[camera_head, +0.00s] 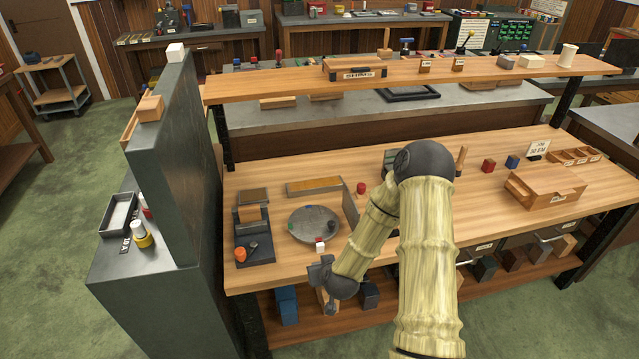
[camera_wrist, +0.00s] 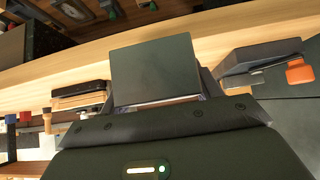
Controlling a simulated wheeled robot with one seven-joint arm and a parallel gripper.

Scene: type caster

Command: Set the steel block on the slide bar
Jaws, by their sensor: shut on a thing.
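My gripper (camera_head: 322,272) is low at the front edge of the workbench, just right of a dark fixture. In the wrist view a dark grey, flat-faced block (camera_wrist: 155,68), seemingly the steel block, sits between the fingers, which are shut on it. I cannot make the block out in the head view. The dark fixture (camera_head: 256,252) at the bench's left end has a wood piece on it and an orange knob (camera_head: 240,254). The orange knob (camera_wrist: 300,73) also shows in the wrist view at right, beside a dark slab (camera_wrist: 258,58). I cannot tell which part is the slide bar.
A round grey plate (camera_head: 312,226) with small pieces lies behind my gripper. A tall grey panel (camera_head: 175,150) bounds the left side. A raised shelf (camera_head: 410,73) crosses the back. A wooden drawer box (camera_head: 544,187) stands at right. Blocks lie on the lower shelf.

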